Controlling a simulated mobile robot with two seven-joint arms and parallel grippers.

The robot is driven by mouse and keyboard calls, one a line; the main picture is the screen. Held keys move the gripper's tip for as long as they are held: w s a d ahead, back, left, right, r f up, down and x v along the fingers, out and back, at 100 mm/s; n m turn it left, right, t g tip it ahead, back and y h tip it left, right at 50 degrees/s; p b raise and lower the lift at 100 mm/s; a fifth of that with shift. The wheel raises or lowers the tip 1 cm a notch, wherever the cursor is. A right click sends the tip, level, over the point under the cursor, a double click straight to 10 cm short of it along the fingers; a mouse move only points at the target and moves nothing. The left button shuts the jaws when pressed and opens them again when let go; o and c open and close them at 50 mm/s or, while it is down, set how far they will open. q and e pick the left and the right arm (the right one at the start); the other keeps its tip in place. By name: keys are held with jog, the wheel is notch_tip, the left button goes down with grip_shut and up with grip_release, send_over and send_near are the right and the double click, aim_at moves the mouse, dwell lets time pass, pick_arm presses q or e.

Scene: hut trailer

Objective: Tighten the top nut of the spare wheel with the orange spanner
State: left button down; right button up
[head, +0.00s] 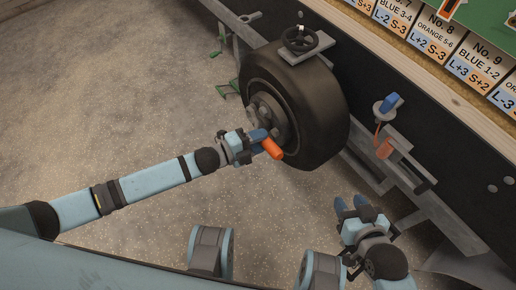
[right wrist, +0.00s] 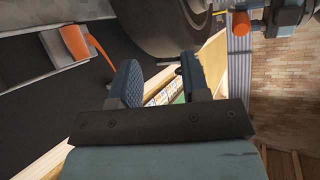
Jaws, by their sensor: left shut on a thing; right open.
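The spare wheel (head: 325,125) stands upright against the trailer's dark side, its hub (head: 268,107) facing left. The hub's nuts are too small and partly covered to tell apart. My left gripper (head: 258,136) is in front of the lower hub, shut on a tool with an orange handle (head: 272,149), seemingly the orange spanner. Its working end is hidden, so I cannot tell whether it touches a nut. The orange handle also shows in the right wrist view (right wrist: 241,24), beside the tyre (right wrist: 165,22). My right gripper (head: 350,204) is open and empty, lower right of the wheel.
A black handwheel (head: 300,39) sits on a bracket above the tyre. Right of the wheel are a blue-handled item (head: 390,102) on a round holder and an orange part (head: 385,149) on the trailer frame. Numbered labels (head: 440,35) line the upper right. The floor at left is clear.

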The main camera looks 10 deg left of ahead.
pick_arm(q)
jog(key=f, duration=0.1)
jog(key=f+t, duration=0.1)
jog(key=f, duration=0.1)
jog(key=f+n+t+b, duration=0.1)
jog(key=shift+w+a+f, duration=0.15)
jog(key=shift+w+a, duration=0.2)
pick_arm(e)
jog(key=shift+a+f, duration=0.1)
jog(key=shift+f, duration=0.5)
jog(key=shift+r, duration=0.1)
